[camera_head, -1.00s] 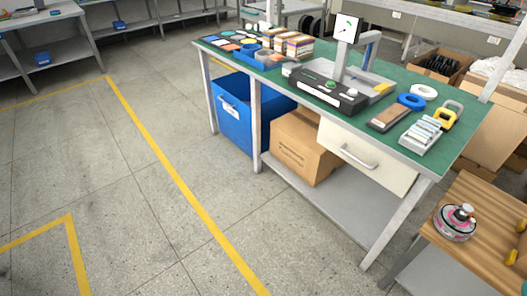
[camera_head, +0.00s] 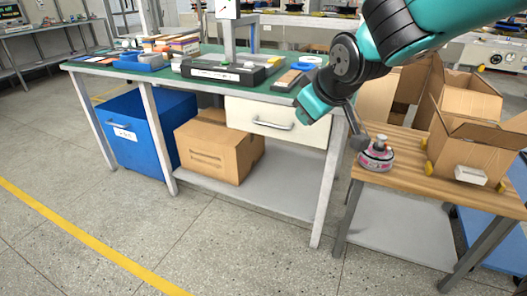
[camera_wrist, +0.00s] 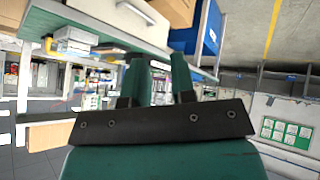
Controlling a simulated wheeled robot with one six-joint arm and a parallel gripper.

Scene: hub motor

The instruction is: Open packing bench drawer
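The packing bench (camera_head: 75,68) has a green top and grey legs. Its white drawer (camera_head: 305,130) hangs under the right part of the top and looks closed, with a grey bar handle (camera_head: 272,125) on its front. My teal arm reaches in from the upper right and covers the bench's right end. In the wrist view my gripper (camera_wrist: 158,62) has its two fingers apart with nothing between them. The drawer front (camera_wrist: 108,14) and handle (camera_wrist: 136,12) show beyond the fingers at the top of that tilted view, apart from them. In the head view the fingertips are hard to make out.
A cardboard box (camera_head: 215,152) and a blue bin (camera_head: 150,135) stand under the bench, left of the drawer. A wooden side table (camera_head: 400,178) at right carries a round pink-and-grey motor (camera_head: 377,158) and an open carton (camera_head: 465,140). The floor in front is clear.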

